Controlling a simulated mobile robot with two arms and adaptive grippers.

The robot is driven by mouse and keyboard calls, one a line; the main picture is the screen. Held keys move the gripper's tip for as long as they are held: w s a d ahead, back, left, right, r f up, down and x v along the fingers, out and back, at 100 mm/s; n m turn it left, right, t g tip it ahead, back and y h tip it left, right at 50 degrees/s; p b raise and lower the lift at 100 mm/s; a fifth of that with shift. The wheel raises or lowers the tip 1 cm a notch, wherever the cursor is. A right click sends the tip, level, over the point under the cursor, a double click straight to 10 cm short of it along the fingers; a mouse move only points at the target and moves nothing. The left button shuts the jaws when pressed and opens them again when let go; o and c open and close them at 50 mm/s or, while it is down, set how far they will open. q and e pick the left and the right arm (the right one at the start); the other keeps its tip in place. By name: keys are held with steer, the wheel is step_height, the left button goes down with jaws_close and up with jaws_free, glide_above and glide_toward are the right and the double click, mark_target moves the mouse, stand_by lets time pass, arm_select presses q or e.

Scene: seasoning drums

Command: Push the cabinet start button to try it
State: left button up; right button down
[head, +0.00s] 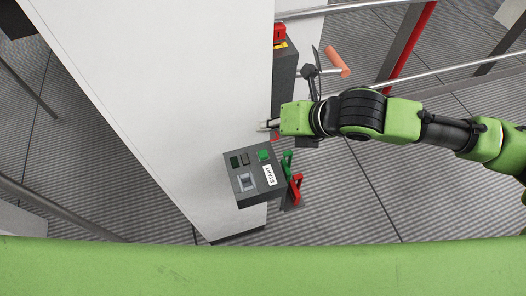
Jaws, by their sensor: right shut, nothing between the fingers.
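The white cabinet (165,70) stands in the middle left of the head view. A dark grey control box (237,190) sits at its side, low in the picture. On the box are a green button (264,155), a small grey switch or socket, dark square parts and a white START label (269,175). My right gripper (265,126) reaches in from the right, its fingertips pointing left at the cabinet's side, above the box in the picture. It is shut and empty, apart from the green button. Whether it touches the cabinet cannot be told. My left gripper is not in view.
Red and green handles (295,188) stick out right of the box. Another dark box with a red part (280,34) and an orange-handled lever (337,61) are behind my right arm. Metal rails and a red post (410,42) stand at upper right. Grated floor (345,205) is clear.

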steer(key=b, duration=0.7)
glide_above(266, 155)
step_height(266, 155, down, 6)
steer(key=shift+w+f, duration=0.1)
steer(key=shift+f, duration=0.1)
step_height(266, 155, down, 2)
steer(key=shift+f+b, duration=0.1)
steer(key=shift+b, duration=0.55)
steer(key=shift+f, duration=0.1)
stand_by(0.4)
steer(key=shift+f, duration=0.45)
steer(key=shift+f, duration=0.5)
stand_by(0.4)
steer(key=shift+r, duration=0.1)
steer(key=shift+r+p, duration=0.85)
steer(key=shift+p, duration=0.1)
